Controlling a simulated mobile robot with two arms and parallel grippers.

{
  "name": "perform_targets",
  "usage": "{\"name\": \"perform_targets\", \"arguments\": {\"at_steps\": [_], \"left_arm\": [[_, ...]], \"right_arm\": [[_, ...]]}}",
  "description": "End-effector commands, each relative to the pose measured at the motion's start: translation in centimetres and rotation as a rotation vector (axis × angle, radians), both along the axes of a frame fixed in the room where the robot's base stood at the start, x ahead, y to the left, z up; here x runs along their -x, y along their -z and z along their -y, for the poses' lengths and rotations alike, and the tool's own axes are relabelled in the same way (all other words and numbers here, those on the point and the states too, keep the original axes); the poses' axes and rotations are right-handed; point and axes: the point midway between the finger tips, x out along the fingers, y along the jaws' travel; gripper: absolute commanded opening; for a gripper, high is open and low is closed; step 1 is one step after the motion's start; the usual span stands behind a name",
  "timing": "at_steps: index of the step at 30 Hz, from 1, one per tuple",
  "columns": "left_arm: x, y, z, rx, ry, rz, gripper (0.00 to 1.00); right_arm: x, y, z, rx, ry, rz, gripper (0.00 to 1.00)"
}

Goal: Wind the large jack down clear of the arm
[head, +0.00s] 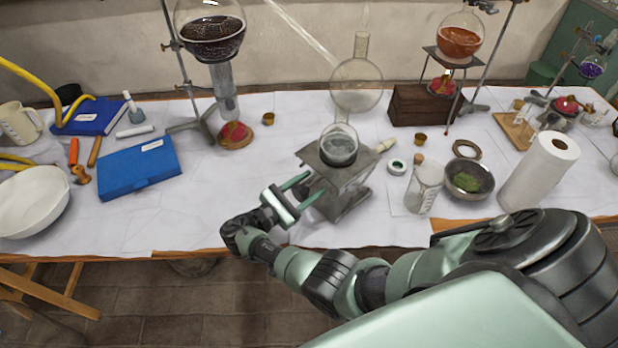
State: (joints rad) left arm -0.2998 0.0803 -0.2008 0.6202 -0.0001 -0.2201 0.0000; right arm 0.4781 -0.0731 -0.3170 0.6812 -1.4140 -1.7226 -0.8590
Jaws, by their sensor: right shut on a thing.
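The large jack (347,181) stands on the white-covered bench in the middle of the head view, with a grey metal top plate. A small round glass vessel (338,147) with grey contents appears to rest on the plate. A larger clear round flask (357,85) shows just above and behind it. A slanting glass arm (300,35) comes down from the upper left towards that flask; whether they touch is unclear. My right gripper (304,189) is at the jack's left front side, its green fingers closed around a small part there, probably the knob, mostly hidden. My left gripper is out of view.
A large flask of dark liquid (210,32) hangs on a stand at left. A blue box (139,167) lies left. A glass jar (423,188), a bowl of green matter (468,180) and a paper roll (539,170) stand right.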

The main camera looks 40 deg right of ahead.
Motion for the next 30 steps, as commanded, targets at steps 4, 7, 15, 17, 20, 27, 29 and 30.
{"name": "perform_targets", "arguments": {"at_steps": [4,7,15,17,20,27,29,30], "left_arm": [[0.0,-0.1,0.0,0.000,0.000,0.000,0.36],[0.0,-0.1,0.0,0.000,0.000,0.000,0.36],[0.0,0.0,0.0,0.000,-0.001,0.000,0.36],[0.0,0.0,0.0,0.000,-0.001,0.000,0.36],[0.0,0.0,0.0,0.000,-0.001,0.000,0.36],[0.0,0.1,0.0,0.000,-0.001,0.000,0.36],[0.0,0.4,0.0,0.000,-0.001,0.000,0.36],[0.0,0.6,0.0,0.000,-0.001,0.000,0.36]], "right_arm": [[-0.1,-0.2,0.2,0.004,0.001,-0.006,0.07],[-0.1,-0.2,0.2,0.005,0.001,-0.007,0.07],[-0.1,-0.2,0.2,0.004,0.001,-0.006,0.65],[-0.1,-0.1,0.2,0.004,0.001,-0.006,0.70],[0.0,-0.1,0.1,0.004,0.001,-0.007,0.70],[0.0,0.1,-0.4,0.001,-0.001,-0.007,0.70],[0.1,0.1,-1.1,0.000,-0.001,-0.006,0.70],[0.1,0.2,-1.7,0.000,-0.002,-0.006,0.70]]}}
